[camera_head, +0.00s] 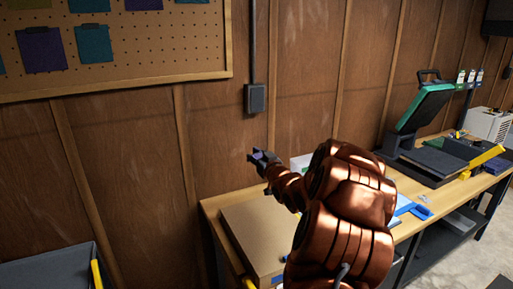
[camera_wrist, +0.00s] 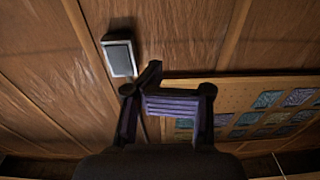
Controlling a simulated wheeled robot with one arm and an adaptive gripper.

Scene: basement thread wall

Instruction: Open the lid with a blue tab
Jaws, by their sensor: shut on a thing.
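My gripper (camera_head: 260,156) is raised in front of the wood wall, above the left end of the bench. In the wrist view, my gripper (camera_wrist: 171,92) has its dark fingers around a ridged purple thing (camera_wrist: 172,106), and it is shut on it. A flat tan box or board (camera_head: 262,232) lies on the bench below my gripper, partly behind my arm. A small blue patch (camera_head: 277,281) shows at its near edge; I cannot tell whether this is the lid's tab.
A press with a raised green top (camera_head: 420,106) stands farther along the bench (camera_head: 428,228). A blue-handled tool (camera_head: 414,210) lies near it. A grey bin (camera_head: 45,272) is at lower left. A grey wall box (camera_head: 255,98) and pegboard (camera_head: 120,50) are on the wall.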

